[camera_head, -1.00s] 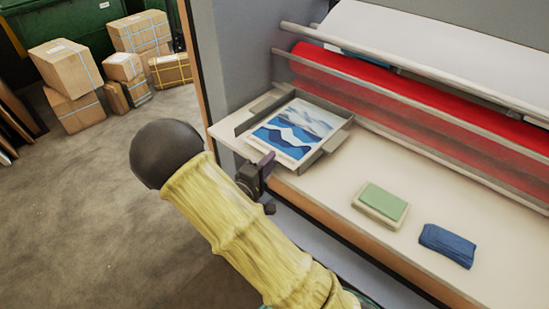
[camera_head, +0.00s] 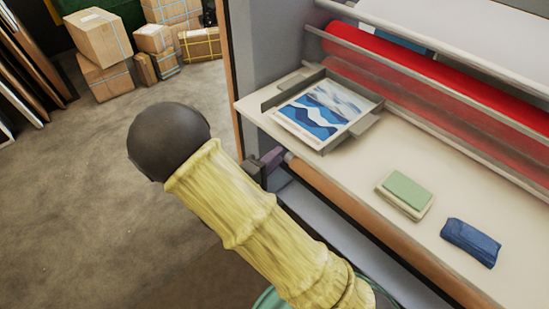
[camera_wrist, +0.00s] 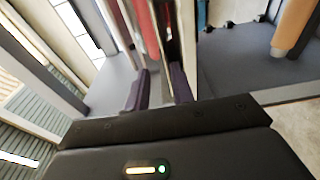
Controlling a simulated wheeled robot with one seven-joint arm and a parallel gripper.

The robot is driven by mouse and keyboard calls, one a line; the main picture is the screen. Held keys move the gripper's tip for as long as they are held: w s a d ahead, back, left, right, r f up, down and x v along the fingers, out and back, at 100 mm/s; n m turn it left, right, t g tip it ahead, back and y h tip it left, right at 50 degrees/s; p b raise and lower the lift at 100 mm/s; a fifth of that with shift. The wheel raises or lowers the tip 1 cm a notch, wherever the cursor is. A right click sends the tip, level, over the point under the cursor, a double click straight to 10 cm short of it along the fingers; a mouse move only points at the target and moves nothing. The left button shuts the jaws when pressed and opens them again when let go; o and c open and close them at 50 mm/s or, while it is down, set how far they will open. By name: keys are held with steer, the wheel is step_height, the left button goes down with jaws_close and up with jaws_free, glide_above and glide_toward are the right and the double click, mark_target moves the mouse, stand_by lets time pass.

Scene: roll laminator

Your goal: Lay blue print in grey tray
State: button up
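The blue print (camera_head: 325,108), a sheet with white and blue wave shapes, lies flat in the grey tray (camera_head: 372,122) on the laminator's table in the head view. Its near edge lies along the tray's near side; I cannot tell whether it overhangs slightly. My gripper (camera_head: 270,160) is below and left of the tray, beside the table's front edge, apart from the print and partly hidden by my yellow-sleeved arm. In the wrist view, my gripper's two purple fingers (camera_wrist: 160,90) stand apart with nothing visible held between them.
A green-topped pad (camera_head: 407,191) and a folded blue cloth (camera_head: 470,242) lie on the cream table (camera_head: 350,170) right of the tray. The red roller (camera_head: 440,85) and metal bars run behind. Cardboard boxes (camera_head: 100,40) stand on the floor at left.

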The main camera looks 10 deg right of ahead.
steer(key=w+d+f+m+g+y, duration=0.1)
steer(key=w+f+m+g+y, duration=0.2)
steer(key=y, duration=0.4)
steer(key=s+d+r+m+g+y, duration=0.2)
steer(key=s+d+m+g+y, duration=0.1)
steer(key=s, duration=0.4)
steer(key=s+d+r+m+g+y, duration=0.2)
steer(key=s+d+g+y, duration=0.1)
steer(key=s, duration=0.5)
steer(key=shift+s+d+r+m+g, duration=0.3)
steer(key=shift+d+r+m+g, duration=0.15)
steer(key=shift+d, duration=0.4)
steer(key=shift+r, duration=0.1)
